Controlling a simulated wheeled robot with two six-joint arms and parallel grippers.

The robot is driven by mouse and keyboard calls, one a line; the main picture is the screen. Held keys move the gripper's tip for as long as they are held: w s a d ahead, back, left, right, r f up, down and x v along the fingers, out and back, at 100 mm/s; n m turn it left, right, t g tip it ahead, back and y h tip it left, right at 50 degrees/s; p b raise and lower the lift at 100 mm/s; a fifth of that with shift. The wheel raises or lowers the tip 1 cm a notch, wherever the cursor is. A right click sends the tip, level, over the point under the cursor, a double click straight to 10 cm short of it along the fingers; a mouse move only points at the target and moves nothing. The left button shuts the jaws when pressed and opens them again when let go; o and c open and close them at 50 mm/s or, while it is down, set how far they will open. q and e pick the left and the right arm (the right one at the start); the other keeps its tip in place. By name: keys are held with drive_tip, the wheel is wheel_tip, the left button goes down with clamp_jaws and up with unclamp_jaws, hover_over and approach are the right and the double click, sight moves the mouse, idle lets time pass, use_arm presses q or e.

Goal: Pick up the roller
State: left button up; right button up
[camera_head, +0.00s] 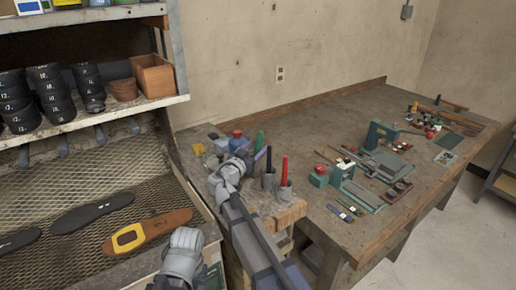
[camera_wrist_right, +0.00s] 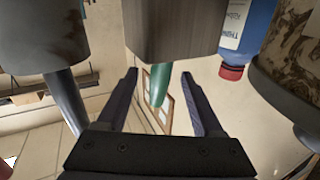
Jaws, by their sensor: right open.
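No roller can be told for certain; upright tools stand in cups at the near left end of the bench. My right gripper (camera_head: 243,157) is beside these cups, open and empty. In the right wrist view, which looks upside down, the green handle (camera_wrist_right: 158,85) sticks out of a dark cup (camera_wrist_right: 170,28) and appears between the open fingers, apart from them. A grey handle (camera_wrist_right: 67,100) in another cup is to the left. My left gripper is out of view.
A blue bottle with a red cap (camera_head: 238,141) stands close to my right gripper. Green machines (camera_head: 380,135) and small tools lie further along the bench (camera_head: 325,235). A shelf rack (camera_head: 80,127) with soles on its mesh is on the left.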

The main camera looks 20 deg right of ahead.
drive_tip(key=shift+x, duration=1.05)
clamp_jaws()
